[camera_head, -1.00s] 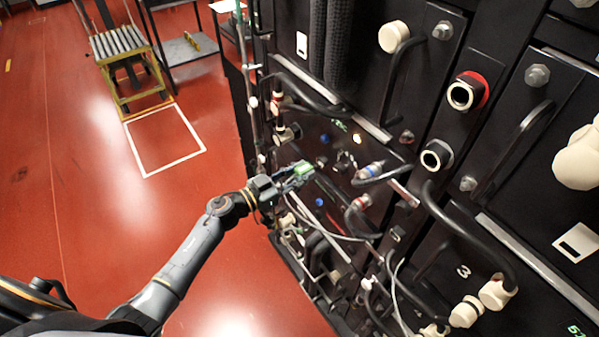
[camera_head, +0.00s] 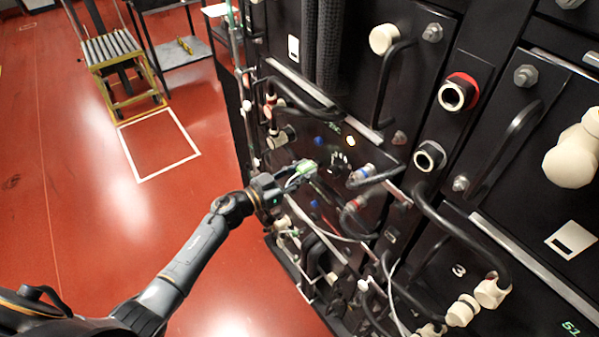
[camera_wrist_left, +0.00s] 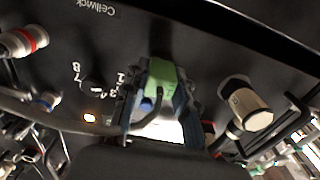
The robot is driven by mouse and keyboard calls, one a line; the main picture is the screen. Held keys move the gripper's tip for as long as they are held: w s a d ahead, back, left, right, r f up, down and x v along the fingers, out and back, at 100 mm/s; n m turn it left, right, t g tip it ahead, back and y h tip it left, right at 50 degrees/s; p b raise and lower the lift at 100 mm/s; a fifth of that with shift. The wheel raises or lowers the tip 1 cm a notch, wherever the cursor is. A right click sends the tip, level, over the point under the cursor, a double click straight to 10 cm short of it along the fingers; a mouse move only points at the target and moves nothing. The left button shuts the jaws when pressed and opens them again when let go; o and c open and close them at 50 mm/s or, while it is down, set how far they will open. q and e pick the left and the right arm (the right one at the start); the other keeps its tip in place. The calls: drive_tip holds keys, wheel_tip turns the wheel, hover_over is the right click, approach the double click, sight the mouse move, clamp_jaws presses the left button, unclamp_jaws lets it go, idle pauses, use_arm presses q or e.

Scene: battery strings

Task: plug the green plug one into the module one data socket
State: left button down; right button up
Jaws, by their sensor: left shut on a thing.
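My left gripper (camera_head: 303,174) is shut on the green plug (camera_head: 308,166) in front of a black module panel in the rack. In the left wrist view the green plug (camera_wrist_left: 161,76) sits between the fingers, with a dark cable curving from it. Its front end faces the panel, close to a numbered dial (camera_wrist_left: 92,84). Whether it touches the panel I cannot tell. I cannot make out the data socket; the plug and fingers cover part of the panel. My right gripper is not in view.
A blue-ringed connector (camera_head: 361,174) and a red-ringed connector (camera_head: 352,206) with dark cables are right of the gripper. Thin pale cables hang below. A cream-tipped connector (camera_wrist_left: 248,108) is right of the plug in the wrist view. Red floor (camera_head: 90,235) is clear at left.

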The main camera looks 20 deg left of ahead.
use_arm(q)
drive_tip(key=shift+w+d, duration=0.15)
drive_tip(key=shift+w, duration=0.1)
drive_tip(key=c, duration=1.4)
unclamp_jaws()
drive_tip(key=o, duration=0.4)
drive_tip(key=shift+d, duration=0.1)
drive_tip(key=shift+w, duration=0.1)
drive_tip(key=v, duration=1.2)
drive_tip(key=shift+c, duration=0.3)
